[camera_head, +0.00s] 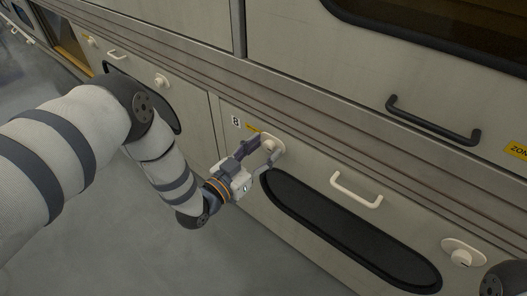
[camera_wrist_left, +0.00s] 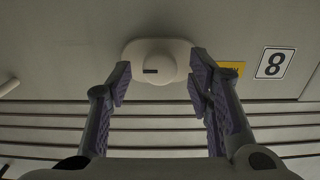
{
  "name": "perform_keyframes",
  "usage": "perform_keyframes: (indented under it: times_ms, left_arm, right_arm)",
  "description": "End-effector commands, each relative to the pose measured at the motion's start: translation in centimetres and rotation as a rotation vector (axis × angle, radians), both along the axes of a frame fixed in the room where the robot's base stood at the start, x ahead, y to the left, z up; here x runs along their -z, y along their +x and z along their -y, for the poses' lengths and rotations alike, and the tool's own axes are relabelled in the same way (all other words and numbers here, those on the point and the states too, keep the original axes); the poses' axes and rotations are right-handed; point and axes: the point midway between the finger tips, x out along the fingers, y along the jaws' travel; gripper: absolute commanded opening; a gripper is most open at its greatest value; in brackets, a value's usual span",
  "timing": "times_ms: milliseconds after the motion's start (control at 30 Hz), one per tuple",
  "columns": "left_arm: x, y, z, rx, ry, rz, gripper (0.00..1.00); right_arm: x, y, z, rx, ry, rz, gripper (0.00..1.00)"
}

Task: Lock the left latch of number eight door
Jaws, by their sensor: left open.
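The number eight door (camera_head: 300,179) is the lower cream panel with an "8" label (camera_head: 236,121) at its upper left; the label also shows in the left wrist view (camera_wrist_left: 274,64). Its left latch (camera_head: 271,145) is a round white knob on an oval plate, partly hidden by my fingers in the head view. In the left wrist view the latch (camera_wrist_left: 158,62) carries a short dark mark, lying level in that picture. My left gripper (camera_head: 262,153) is open, with one finger on each side of the knob; I cannot tell whether they touch it. My right gripper is not in view.
A white handle (camera_head: 356,190), a dark oval window (camera_head: 345,232) and a right latch (camera_head: 463,252) are on the same door. A dark handle (camera_head: 433,121) juts out above. Another door with a latch (camera_head: 161,81) is at left. Grey floor (camera_head: 270,260) below is clear.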

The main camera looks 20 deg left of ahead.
Motion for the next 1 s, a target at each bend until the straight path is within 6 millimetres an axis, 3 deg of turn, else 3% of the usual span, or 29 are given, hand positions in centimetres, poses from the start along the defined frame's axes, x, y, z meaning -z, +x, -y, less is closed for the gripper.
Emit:
perform_keyframes:
  times_ms: [233, 433, 767, 1000]
  left_arm:
    - [-0.06, 0.14, 0.07, 0.000, 0.000, 0.000, 0.47]
    - [-0.04, 0.11, 0.07, 0.001, 0.000, 0.000, 0.01]
    - [-0.02, 0.10, 0.05, 0.000, -0.016, -0.007, 0.00]
    - [0.00, 0.08, 0.05, 0.001, -0.123, -0.047, 0.00]
  right_arm:
    - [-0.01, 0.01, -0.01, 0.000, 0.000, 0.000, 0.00]
    - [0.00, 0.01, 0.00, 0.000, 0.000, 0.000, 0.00]
    - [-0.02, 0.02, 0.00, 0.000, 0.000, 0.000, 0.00]
    - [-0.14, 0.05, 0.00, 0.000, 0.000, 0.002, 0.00]
